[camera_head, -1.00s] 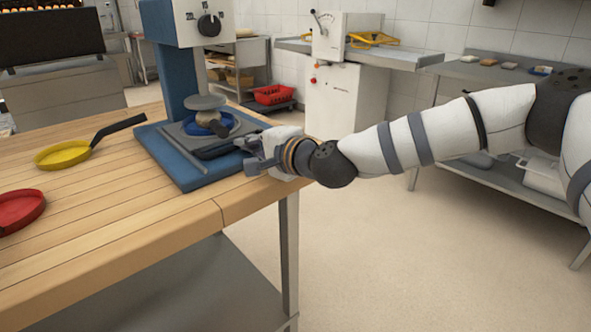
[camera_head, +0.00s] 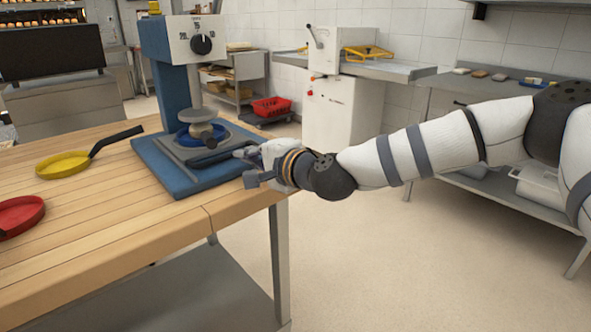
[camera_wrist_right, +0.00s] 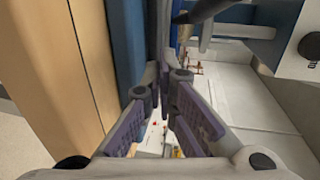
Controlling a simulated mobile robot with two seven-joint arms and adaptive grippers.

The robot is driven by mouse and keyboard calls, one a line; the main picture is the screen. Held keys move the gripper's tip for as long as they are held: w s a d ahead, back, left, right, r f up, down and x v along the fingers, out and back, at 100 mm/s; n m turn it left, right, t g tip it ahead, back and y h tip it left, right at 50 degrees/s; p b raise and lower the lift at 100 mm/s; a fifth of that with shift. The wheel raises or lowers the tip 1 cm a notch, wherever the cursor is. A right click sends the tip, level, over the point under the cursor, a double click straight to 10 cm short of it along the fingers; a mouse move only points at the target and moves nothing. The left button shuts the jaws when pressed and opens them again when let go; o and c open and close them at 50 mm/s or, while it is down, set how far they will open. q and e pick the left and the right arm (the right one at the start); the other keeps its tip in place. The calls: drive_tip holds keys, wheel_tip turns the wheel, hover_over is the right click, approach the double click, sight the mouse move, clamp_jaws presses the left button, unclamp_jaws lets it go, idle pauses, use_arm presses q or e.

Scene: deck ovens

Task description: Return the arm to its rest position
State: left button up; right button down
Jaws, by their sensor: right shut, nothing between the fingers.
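My right arm (camera_head: 440,142) reaches in from the right in the head view. Its gripper (camera_head: 246,168) is at the near right edge of the press's blue base (camera_head: 165,170), by the table's corner. The fingers look shut with nothing between them; they also show in the right wrist view (camera_wrist_right: 164,75), beside a blue surface. A dark bar, perhaps a pan handle (camera_head: 214,157), lies on the base just beyond the gripper; I cannot tell whether they touch. My left gripper is out of view.
The press head (camera_head: 196,42) stands over a blue pan (camera_head: 184,137) with a round brownish lump under a grey disc (camera_head: 203,115). A yellow pan (camera_head: 64,164) and a red pan (camera_head: 20,216) lie on the wooden table (camera_head: 100,235). Open floor (camera_head: 400,265) lies at right.

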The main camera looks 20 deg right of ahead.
drive_tip(key=p+v, duration=0.1)
drive_tip(key=v, duration=0.9)
drive_tip(key=s+a+f+n+g, duration=0.2)
drive_tip(key=s+f+g, duration=0.1)
drive_tip(key=s+f, duration=0.5)
drive_tip(key=s+a+f+n+g+h+p, duration=0.1)
drive_tip(key=s+a+f+n+g, duration=0.15)
drive_tip(key=s+f, duration=0.55)
drive_tip(key=s+a+f+n+g, duration=0.15)
drive_tip(key=s+f+g, duration=0.3)
drive_tip(key=f, duration=0.65)
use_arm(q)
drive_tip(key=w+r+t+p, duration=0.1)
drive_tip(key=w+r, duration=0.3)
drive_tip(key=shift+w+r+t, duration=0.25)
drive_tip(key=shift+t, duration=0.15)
use_arm(e)
drive_tip(key=s+d+f+n+g+h, duration=0.1)
drive_tip(key=s+d, duration=0.3)
drive_tip(key=s, duration=0.5)
drive_tip(key=s+d+f+n+g+h, duration=0.2)
drive_tip(key=s+d+f+n+g, duration=0.1)
drive_tip(key=s, duration=0.6)
drive_tip(key=s+d+f+n+g+h, duration=0.1)
drive_tip(key=s+d+f+n+g, duration=0.1)
drive_tip(key=s, duration=0.8)
drive_tip(key=d+n+g, duration=0.1)
drive_tip(key=d, duration=0.1)
drive_tip(key=shift+d+f+h, duration=0.3)
drive_tip(key=shift+f, duration=0.05)
